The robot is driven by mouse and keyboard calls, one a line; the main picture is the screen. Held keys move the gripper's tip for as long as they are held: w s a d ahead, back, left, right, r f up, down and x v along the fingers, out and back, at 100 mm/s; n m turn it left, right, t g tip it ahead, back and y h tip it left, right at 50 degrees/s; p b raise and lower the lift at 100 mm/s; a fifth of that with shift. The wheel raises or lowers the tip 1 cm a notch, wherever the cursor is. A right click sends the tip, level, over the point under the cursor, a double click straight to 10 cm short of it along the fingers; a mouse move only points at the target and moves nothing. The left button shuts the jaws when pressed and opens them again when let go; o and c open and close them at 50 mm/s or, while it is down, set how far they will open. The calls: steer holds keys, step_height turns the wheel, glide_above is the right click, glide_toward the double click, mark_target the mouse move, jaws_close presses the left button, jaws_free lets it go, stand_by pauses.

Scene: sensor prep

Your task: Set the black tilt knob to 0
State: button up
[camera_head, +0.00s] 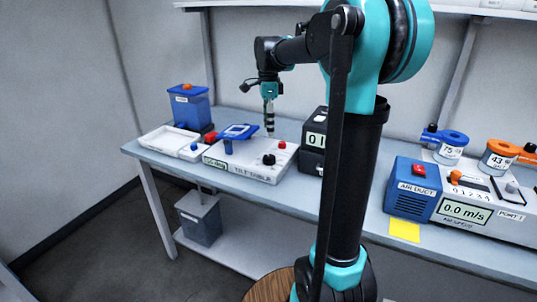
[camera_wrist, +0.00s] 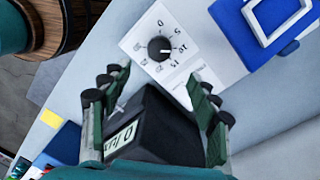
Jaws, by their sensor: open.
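The black tilt knob (camera_head: 269,159) is on the white tilt table unit (camera_head: 235,168), close to a red button. In the wrist view the knob (camera_wrist: 159,48) sits beside a printed scale reading 0, 5, 10, 15 and on. A small white mark on the knob seems to face the 10 to 15 side, but it is too small to read surely. My gripper (camera_head: 269,128) hangs above the unit, apart from the knob. In the wrist view my gripper (camera_wrist: 156,78) is open and empty, with the knob beyond its fingertips.
A black display box (camera_head: 314,141) stands right of the unit; it also shows between the fingers in the wrist view (camera_wrist: 160,130). A blue plate (camera_head: 240,131) is on the unit's left. A white tray (camera_head: 168,139) lies farther left. A blue air duct box (camera_head: 409,198) stands right.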

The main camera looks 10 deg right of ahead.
mark_target(269, 157)
steer(key=f, duration=1.1)
steer(key=shift+s+f, duration=0.1)
steer(key=shift+s, duration=0.3)
steer(key=c, duration=1.2)
